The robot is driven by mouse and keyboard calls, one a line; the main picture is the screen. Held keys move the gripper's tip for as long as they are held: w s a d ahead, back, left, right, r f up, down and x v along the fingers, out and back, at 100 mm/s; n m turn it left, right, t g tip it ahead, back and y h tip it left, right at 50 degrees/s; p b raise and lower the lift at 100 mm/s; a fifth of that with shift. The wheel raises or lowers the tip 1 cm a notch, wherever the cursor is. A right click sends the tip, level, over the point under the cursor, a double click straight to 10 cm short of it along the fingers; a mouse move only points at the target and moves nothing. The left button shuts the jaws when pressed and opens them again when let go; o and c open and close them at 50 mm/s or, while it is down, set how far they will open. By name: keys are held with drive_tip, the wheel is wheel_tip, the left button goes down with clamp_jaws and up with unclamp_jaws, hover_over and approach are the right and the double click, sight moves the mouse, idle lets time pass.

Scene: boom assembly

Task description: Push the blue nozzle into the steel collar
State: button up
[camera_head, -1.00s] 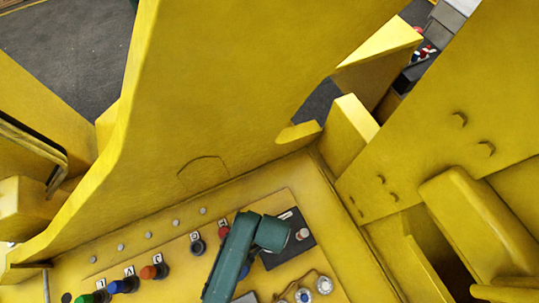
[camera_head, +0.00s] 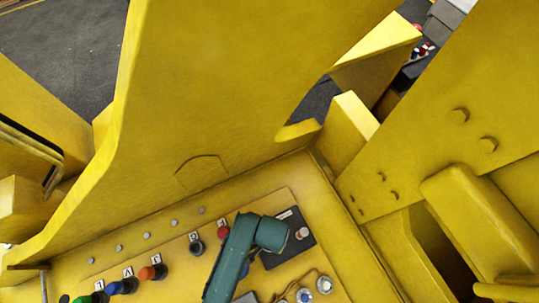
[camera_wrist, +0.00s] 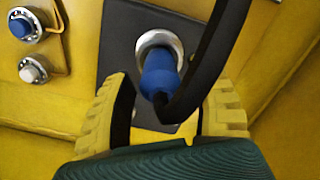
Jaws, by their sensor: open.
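In the wrist view the blue nozzle (camera_wrist: 160,77) stands with its far end at the steel collar (camera_wrist: 145,43). The collar is a bright ring on a dark plate. The nozzle's body covers part of the ring, so I cannot tell how deep it sits. A black hose (camera_wrist: 218,45) curves from the nozzle's near end up to the top edge. My gripper (camera_wrist: 168,85) is open, with one yellow ribbed finger on each side of the nozzle and gaps between them. In the head view my teal arm hides the gripper and nozzle; the dark plate (camera_head: 288,228) shows beside it.
A blue connector (camera_wrist: 20,27) and a white one (camera_wrist: 32,69) sit left of the plate in the wrist view. In the head view, coloured buttons, including an orange one (camera_head: 147,273), line the yellow panel. A tall yellow wall (camera_head: 215,90) rises behind it.

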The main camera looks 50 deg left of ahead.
drive_tip(key=r, duration=1.2)
drive_tip(key=shift+w+d, duration=0.1)
drive_tip(key=shift+w, duration=0.1)
drive_tip(key=shift+d, duration=0.1)
drive_tip(key=w+d+r+m+t, duration=0.2)
drive_tip(key=w+d+r+t, duration=0.35)
drive_tip(key=w+r, duration=0.55)
drive_tip(key=w+d+r+m+t, duration=0.2)
drive_tip(key=w+d+r+t, duration=0.35)
drive_tip(key=w+r, duration=0.6)
drive_tip(key=s+d+r+t, duration=0.1)
drive_tip(key=r+t, duration=0.3)
drive_tip(key=r, duration=0.5)
drive_tip(key=s+d+r+t, duration=0.1)
drive_tip(key=s+r+t, duration=0.2)
drive_tip(key=r, duration=0.7)
drive_tip(key=s+d+r+t+h, duration=0.1)
drive_tip(key=s+r+t, duration=0.2)
drive_tip(key=r, duration=0.6)
drive_tip(key=shift+d+r+n+t, duration=0.2)
drive_tip(key=shift+n+t, duration=0.2)
drive_tip(key=shift+t, duration=0.4)
